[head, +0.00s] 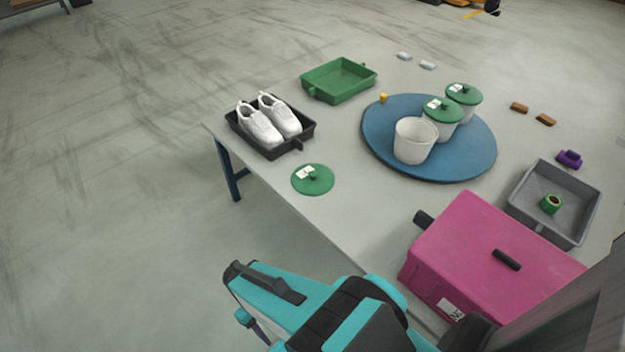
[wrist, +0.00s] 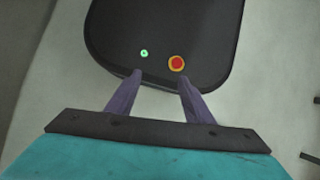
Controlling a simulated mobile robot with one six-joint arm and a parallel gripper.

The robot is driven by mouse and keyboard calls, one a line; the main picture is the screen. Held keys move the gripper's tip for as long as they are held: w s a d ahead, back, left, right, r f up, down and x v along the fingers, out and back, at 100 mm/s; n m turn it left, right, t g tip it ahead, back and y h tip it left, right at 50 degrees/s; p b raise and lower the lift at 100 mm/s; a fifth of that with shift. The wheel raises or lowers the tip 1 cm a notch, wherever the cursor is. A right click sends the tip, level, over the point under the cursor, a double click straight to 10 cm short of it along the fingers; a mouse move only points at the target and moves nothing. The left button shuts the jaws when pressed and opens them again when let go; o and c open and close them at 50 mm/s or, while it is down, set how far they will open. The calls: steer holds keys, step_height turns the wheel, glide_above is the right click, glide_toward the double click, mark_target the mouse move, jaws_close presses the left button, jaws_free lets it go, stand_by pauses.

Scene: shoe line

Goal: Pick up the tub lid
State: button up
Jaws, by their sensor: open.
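A round green tub lid (head: 312,179) with a knob and a white label lies flat on the grey table near its front left edge. Two more green lids (head: 441,110) (head: 464,92) sit on white tubs on the blue round board. One white tub (head: 415,140) beside them is uncovered. My gripper (wrist: 160,72) is open and empty in the wrist view, above a dark panel with a green light and a red button. In the head view my teal arm is at the bottom, apart from the loose lid; the fingertips are hard to make out there.
A black tray (head: 270,152) with white shoes stands left of the loose lid. A green tray (head: 338,81) is at the back. A pink box (head: 490,258) and a grey tray (head: 574,226) stand at the right. The table between lid and pink box is clear.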

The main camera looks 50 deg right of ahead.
steer(key=w+d+r+n+t+y, duration=0.1)
steer(key=w+d+r, duration=0.35)
steer(key=w, duration=0.35)
steer(key=w+d+r+n+t, duration=0.1)
steer(key=w+d+r+n, duration=0.1)
steer(key=w+d+r, duration=0.35)
steer(key=w+d+r+n+t+y, duration=0.1)
steer(key=w+d+r, duration=0.2)
steer(key=w+d, duration=0.55)
steer(key=w+d+r+m+t, duration=0.2)
steer(key=w+d+r, duration=0.4)
steer(key=d+r, duration=0.5)
steer(key=s+d+r+m+t+h, duration=0.1)
steer(key=s+d+r, duration=0.1)
steer(key=d+r, duration=0.3)
steer(key=s+d+r+m+t+b, duration=0.1)
steer(key=d+r, duration=0.3)
steer(key=d, duration=0.8)
steer(key=shift+s+d+r+h, duration=0.15)
steer(key=shift+s+r+h, duration=0.25)
steer(key=shift+s, duration=0.25)
steer(key=shift+f, duration=0.1)
steer(key=p, duration=0.1)
glide_above(315, 174)
steer(key=shift+f, duration=4.25)
steer(key=shift+w+f, duration=0.1)
